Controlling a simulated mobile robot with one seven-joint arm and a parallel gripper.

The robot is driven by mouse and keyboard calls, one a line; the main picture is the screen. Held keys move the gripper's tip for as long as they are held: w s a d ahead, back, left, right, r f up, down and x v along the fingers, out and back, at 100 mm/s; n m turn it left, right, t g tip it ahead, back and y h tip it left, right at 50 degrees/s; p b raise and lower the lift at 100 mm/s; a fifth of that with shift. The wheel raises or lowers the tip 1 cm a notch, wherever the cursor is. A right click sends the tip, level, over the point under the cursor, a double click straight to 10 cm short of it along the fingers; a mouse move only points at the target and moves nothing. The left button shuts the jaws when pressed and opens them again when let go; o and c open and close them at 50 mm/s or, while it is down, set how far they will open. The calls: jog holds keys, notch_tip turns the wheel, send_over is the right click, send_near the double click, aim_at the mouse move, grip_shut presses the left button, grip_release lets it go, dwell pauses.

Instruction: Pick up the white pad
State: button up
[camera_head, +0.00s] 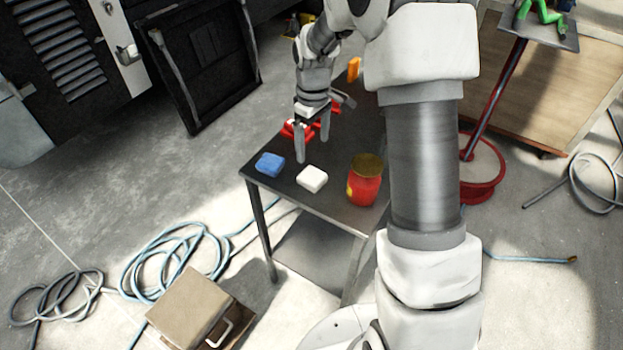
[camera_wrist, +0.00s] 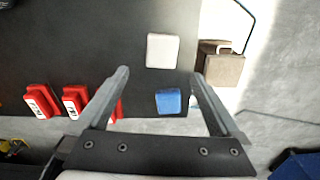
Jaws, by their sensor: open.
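The white pad (camera_head: 312,179) lies flat on the dark table (camera_head: 290,189), between a blue pad (camera_head: 270,164) and a red can with a brownish lid (camera_head: 365,190). The white pad also shows whole at the top middle of the wrist view (camera_wrist: 162,51). My gripper (camera_head: 312,148) points down above the table, on the far side of the white pad. Its jaws are open and empty. In the wrist view the blue pad (camera_wrist: 168,101) shows between the fingers (camera_wrist: 160,76), and the white pad shows beyond the fingertips.
Several red labelled blocks (camera_wrist: 76,101) lie on the table, one partly behind a finger. An orange thing (camera_head: 354,69) is at the table's far end. A brown box (camera_head: 190,305) and coiled hoses (camera_head: 170,262) lie on the floor. A red-based stand (camera_head: 484,172) is at right.

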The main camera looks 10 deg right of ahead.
send_over(312, 175)
notch_tip(312, 175, down, 6)
jog(key=shift+w+d+r, duration=0.1)
jog(key=shift+r, duration=0.05)
jog(key=shift+s+f+b, duration=0.2)
jog(key=shift+f+b, duration=0.3)
jog(key=shift+f, duration=2.25)
jog(key=c, duration=1.3)
jog(key=shift+o, duration=0.2)
notch_tip(312, 175, up, 10)
jog(key=p, duration=0.1)
